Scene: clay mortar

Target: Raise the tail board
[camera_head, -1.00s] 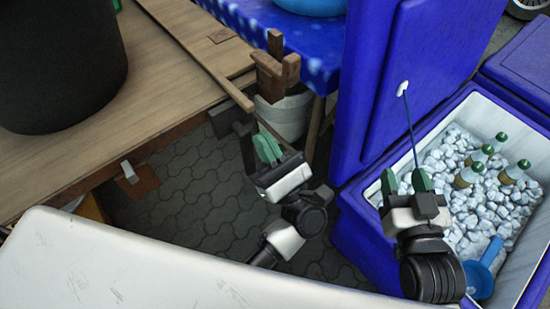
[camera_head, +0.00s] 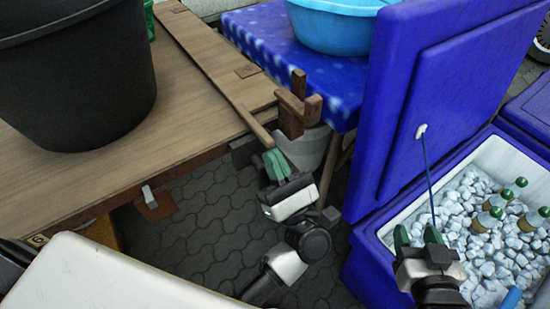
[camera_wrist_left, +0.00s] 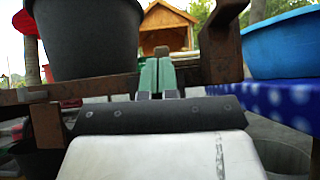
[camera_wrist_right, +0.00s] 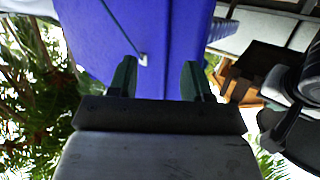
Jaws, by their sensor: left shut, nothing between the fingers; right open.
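A wooden bed (camera_head: 205,115) shows at left. A long narrow wooden strip (camera_head: 215,75) runs along its right-hand section, down to the near corner. I cannot tell for certain which part is the tail board. My left gripper (camera_head: 275,160) is shut and empty, just below the strip's near end; contact is unclear. In the left wrist view its green fingers (camera_wrist_left: 157,76) are together in front of a brown rail (camera_wrist_left: 105,88) at the bed's edge. My right gripper (camera_head: 418,236) is open and empty by the cooler; its fingers (camera_wrist_right: 157,80) stand apart before the blue lid (camera_wrist_right: 135,35).
A black tub (camera_head: 75,75) stands on the bed. A wooden post bracket (camera_head: 292,112) is beside the strip's end. A blue table (camera_head: 285,50) carries a light blue basin (camera_head: 335,30). The open cooler (camera_head: 385,235) holds ice and bottles.

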